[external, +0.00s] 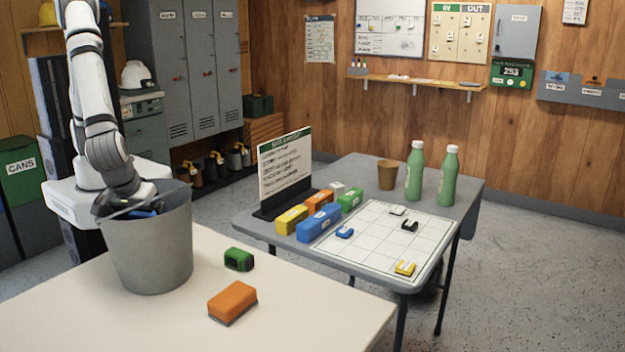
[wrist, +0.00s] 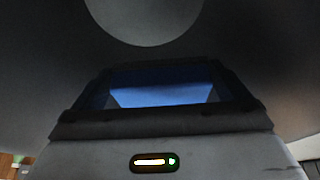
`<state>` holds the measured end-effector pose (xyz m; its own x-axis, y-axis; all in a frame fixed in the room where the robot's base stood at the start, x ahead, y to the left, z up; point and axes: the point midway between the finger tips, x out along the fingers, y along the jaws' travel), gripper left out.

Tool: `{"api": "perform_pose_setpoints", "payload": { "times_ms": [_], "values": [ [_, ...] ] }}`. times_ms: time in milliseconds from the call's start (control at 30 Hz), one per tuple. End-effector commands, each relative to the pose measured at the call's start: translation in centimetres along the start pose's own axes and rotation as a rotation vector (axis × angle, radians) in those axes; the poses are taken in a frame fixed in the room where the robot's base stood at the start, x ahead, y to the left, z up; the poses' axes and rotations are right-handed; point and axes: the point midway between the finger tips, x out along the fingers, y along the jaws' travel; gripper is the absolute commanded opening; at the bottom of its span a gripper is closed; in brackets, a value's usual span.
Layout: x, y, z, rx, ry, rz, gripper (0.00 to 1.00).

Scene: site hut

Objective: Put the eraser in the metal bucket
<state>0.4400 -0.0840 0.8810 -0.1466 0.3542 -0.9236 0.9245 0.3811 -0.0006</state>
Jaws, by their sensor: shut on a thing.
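The metal bucket (external: 150,250) stands on the pale table in the external view, a grey pail with its handle tilted over the rim. My gripper (external: 140,212) points down into its mouth, its tips partly hidden by the rim. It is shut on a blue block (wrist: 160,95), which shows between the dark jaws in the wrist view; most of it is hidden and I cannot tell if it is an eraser. The bucket's dark inside and round lighter floor (wrist: 145,15) surround it. An orange block with a dark underside (external: 232,301) lies on the table, right of the bucket.
A small green and black block (external: 239,259) lies near the bucket. The grey folding table (external: 455,195) behind holds coloured blocks, a grid board (external: 375,245), a sign (external: 286,170), a brown cup (external: 387,174) and two green bottles (external: 415,172). The pale table's front is clear.

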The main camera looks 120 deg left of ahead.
Motion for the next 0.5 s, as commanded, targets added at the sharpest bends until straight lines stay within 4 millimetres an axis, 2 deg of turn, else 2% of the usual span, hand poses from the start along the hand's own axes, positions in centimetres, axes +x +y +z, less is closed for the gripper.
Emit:
{"api": "perform_pose_setpoints", "payload": {
  "times_ms": [267, 300, 367, 500],
  "values": [
    [0.35, 0.01, 0.16, 0.000, -0.001, 0.000, 0.72],
    [0.34, 0.01, 0.16, 0.000, -0.001, 0.000, 0.97],
    [0.34, 0.01, 0.15, 0.000, 0.000, 0.000, 1.00],
    [0.35, 0.01, 0.15, 0.000, 0.000, 0.000, 1.00]
  ]
}}
